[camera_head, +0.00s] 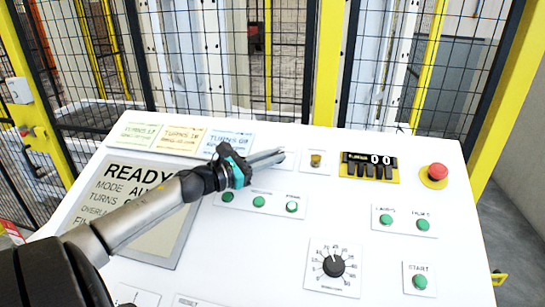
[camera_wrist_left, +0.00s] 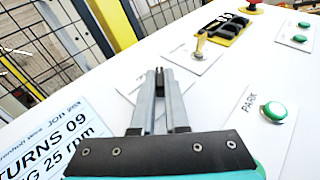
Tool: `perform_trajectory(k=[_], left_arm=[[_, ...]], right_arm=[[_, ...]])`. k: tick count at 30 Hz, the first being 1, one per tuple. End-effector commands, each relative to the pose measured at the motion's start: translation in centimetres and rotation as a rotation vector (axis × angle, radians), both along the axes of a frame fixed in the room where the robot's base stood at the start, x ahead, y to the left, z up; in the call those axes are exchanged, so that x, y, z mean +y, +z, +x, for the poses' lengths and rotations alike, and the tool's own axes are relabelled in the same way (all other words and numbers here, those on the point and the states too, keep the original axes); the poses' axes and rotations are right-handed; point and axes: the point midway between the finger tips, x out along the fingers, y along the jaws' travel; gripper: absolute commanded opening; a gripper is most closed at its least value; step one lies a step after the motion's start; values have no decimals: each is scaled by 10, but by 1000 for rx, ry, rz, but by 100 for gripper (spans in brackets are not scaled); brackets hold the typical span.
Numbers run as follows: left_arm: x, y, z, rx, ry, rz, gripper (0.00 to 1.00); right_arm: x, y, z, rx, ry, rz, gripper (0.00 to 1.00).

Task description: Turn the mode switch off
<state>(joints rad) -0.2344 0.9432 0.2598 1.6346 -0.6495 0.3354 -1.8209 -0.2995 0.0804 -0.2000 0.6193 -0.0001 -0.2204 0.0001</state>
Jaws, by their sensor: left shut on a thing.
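My left gripper (camera_head: 280,156) reaches across the white control panel from the left. Its two grey fingers (camera_wrist_left: 160,88) are shut over a small light plate near the panel's top middle. A narrow dark piece, which I take to be the mode switch (camera_wrist_left: 160,82), shows between the fingers in the left wrist view. The fingers hide most of it, so its set position cannot be read. The plate's edges show around the fingers. My right gripper is not in view.
A brass toggle (camera_head: 316,160) stands just right of the fingers. Beyond it are a black-and-yellow counter (camera_head: 369,168) and a red emergency button (camera_head: 437,173). Green buttons (camera_head: 259,202) lie below. The dial (camera_head: 334,266) is lower down. A mesh fence stands behind.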

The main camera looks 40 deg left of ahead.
Motion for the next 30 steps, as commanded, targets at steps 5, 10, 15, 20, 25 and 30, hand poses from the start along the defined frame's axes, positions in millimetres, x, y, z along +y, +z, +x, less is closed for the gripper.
perform_trajectory(k=[5,10,15,20,25,30], left_arm=[[0,0,0,0,0,-1,0],[0,0,0,1,-1,-1,0],[-1,0,0,-1,7,-4,0],[-2,0,-1,-9,45,-23,0],[-3,1,-1,-30,134,-60,0],[-6,1,-1,-57,261,-109,0]], right_arm=[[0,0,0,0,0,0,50],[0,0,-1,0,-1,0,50],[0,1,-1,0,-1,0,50],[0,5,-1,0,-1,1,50],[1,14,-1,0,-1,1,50],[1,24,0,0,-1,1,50]])
